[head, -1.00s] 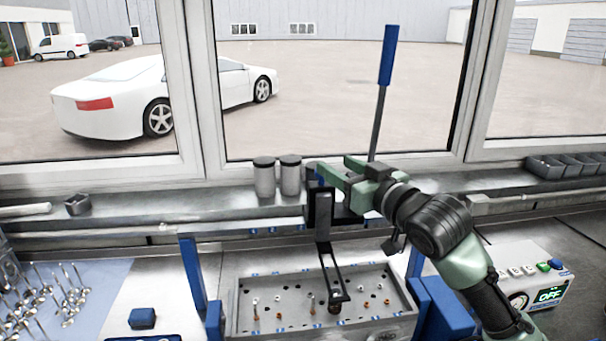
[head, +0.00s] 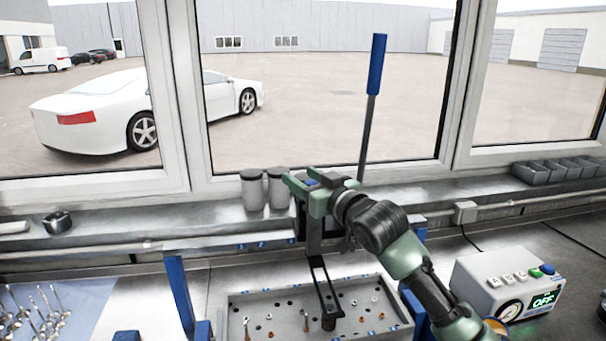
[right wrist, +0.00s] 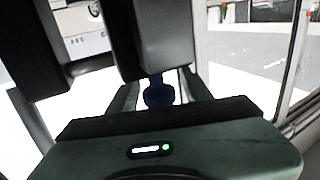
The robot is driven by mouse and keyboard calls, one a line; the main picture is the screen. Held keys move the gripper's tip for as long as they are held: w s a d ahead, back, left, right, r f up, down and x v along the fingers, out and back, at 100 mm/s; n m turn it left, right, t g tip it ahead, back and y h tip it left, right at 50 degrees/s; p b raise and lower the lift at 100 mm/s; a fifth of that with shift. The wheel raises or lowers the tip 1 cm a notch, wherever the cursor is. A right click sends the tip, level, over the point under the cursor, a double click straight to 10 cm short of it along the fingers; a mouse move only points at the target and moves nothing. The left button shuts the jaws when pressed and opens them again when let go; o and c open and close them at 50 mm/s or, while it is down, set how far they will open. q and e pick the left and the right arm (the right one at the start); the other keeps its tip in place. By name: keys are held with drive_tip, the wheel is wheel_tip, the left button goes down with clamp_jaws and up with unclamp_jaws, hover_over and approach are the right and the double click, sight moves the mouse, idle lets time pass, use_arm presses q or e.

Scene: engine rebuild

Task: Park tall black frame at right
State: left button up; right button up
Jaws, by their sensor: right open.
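The tall black frame (head: 313,236) stands behind the tray, with a slotted black arm (head: 322,283) reaching forward over it. A blue knob (head: 311,183) is at its top. My right gripper (head: 302,190) is open at the top of the frame, with its green jaws on either side of the knob. The right wrist view also shows the blue knob (right wrist: 158,92) between the jaws, with dark upright parts beyond. I cannot tell whether the jaws touch it. My left gripper is out of view.
A grey tray (head: 236,312) with small parts lies below the frame. Two grey canisters (head: 264,190) stand close left of the gripper. A blue-handled lever (head: 376,65) rises behind my right arm. A control box (head: 510,280) reading OFF sits at right.

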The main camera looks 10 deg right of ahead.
drive_tip(key=shift+s, duration=0.1)
clamp_jaws()
idle(1.4)
